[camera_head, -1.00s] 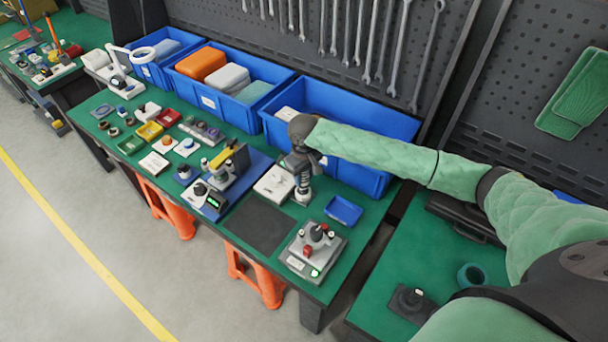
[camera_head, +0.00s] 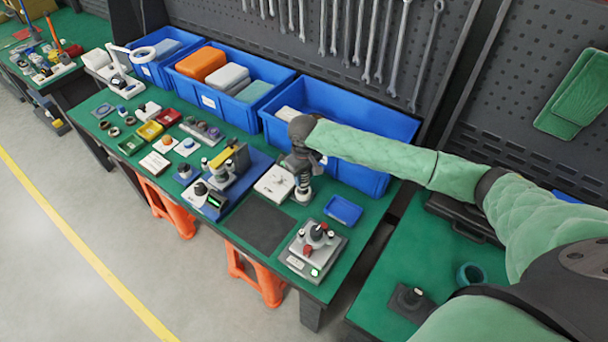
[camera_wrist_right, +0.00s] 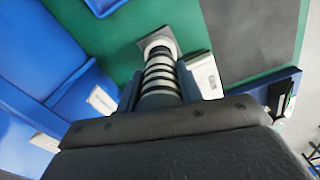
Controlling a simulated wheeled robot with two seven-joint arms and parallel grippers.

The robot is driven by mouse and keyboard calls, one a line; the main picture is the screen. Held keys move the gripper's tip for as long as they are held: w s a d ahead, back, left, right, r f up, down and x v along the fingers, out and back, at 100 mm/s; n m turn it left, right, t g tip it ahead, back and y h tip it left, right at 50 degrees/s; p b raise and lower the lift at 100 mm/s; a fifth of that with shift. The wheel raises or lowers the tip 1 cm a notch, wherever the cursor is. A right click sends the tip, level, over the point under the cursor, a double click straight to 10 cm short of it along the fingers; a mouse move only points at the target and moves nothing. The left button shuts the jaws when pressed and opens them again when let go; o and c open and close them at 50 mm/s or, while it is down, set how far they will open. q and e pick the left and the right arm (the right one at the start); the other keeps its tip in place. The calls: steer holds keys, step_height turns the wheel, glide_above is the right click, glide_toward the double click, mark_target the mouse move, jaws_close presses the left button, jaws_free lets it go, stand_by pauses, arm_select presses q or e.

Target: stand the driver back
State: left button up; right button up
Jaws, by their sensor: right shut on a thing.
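The driver (camera_wrist_right: 160,85) is a striped dark and light cylinder held between the jaws of my right gripper (camera_wrist_right: 158,92) in the wrist view. Its far end meets a light round piece on a small grey square (camera_wrist_right: 160,43) on the green table; I cannot tell whether it is seated there or just above. In the head view my right gripper (camera_head: 303,178) is shut around the driver and points down, beside a white box and in front of a blue bin. The driver looks close to upright. My left gripper is not in view.
A large blue bin (camera_head: 345,165) stands right behind the gripper. A white box (camera_head: 274,184) lies close on the left, a small blue tray (camera_head: 343,210) on the right. A grey device with knobs (camera_head: 313,248) stands at the front. A dark mat (camera_head: 260,224) is bare.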

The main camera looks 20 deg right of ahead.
stand_by(0.5)
steer(key=o, duration=1.1)
steer(key=shift+o, duration=0.2)
step_height(320, 180, up, 4)
steer(key=p, duration=0.3)
steer(key=shift+f, duration=0.25)
step_height(320, 180, up, 2)
steer(key=shift+r+p, duration=0.15)
steer(key=shift+p, duration=0.25)
steer(key=shift+r, duration=1.6)
